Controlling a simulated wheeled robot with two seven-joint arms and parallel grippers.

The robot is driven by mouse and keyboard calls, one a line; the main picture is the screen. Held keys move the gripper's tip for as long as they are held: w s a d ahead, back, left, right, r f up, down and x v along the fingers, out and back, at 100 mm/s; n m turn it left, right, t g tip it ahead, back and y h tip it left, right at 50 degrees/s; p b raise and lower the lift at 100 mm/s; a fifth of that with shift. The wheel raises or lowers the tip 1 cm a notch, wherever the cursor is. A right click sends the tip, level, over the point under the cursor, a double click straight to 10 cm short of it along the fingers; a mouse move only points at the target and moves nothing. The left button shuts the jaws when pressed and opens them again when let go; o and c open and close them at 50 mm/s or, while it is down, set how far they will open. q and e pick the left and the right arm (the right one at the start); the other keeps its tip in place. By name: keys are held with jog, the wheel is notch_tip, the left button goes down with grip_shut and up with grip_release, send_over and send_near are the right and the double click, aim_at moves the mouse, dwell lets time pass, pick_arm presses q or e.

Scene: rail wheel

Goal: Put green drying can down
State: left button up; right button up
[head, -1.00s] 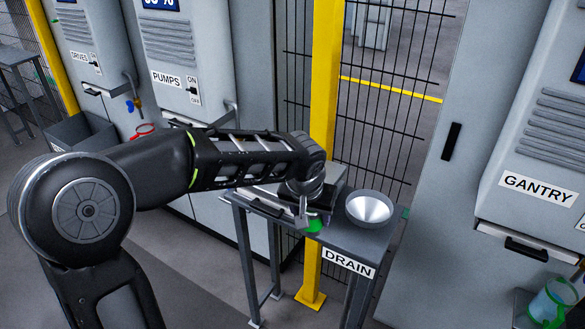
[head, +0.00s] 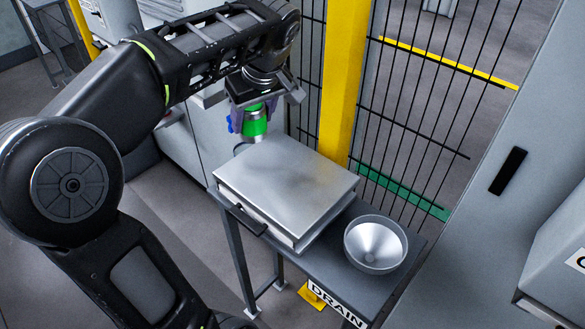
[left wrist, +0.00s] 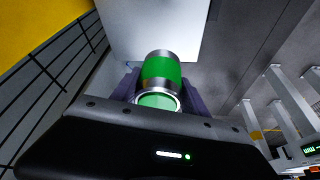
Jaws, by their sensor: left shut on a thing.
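The green drying can (head: 255,124) is a small cylinder with a green band and silver ends. My left gripper (head: 252,112) is shut on it and holds it in the air behind the far left corner of a flat silver box-like plate. In the left wrist view the can (left wrist: 160,72) sits upright between the purple-grey fingers, with a pale green end facing the camera. The fingers partly cover its sides in the head view. My right gripper is not in view.
The silver box (head: 287,187) with a flat top and front handle stands on a grey table (head: 330,275) labelled DRAIN. A metal funnel bowl (head: 376,245) sits at its right. A yellow post (head: 345,80) and wire fence (head: 420,110) stand behind; cabinets flank the table.

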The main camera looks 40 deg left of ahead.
pick_arm(q)
jog(key=shift+s, duration=0.1)
jog(key=shift+f, duration=3.15)
jog(key=shift+f, duration=1.85)
jog(key=shift+f, duration=0.15)
jog(key=o, duration=1.6)
jog(key=shift+c, duration=0.2)
jog(key=v, duration=1.2)
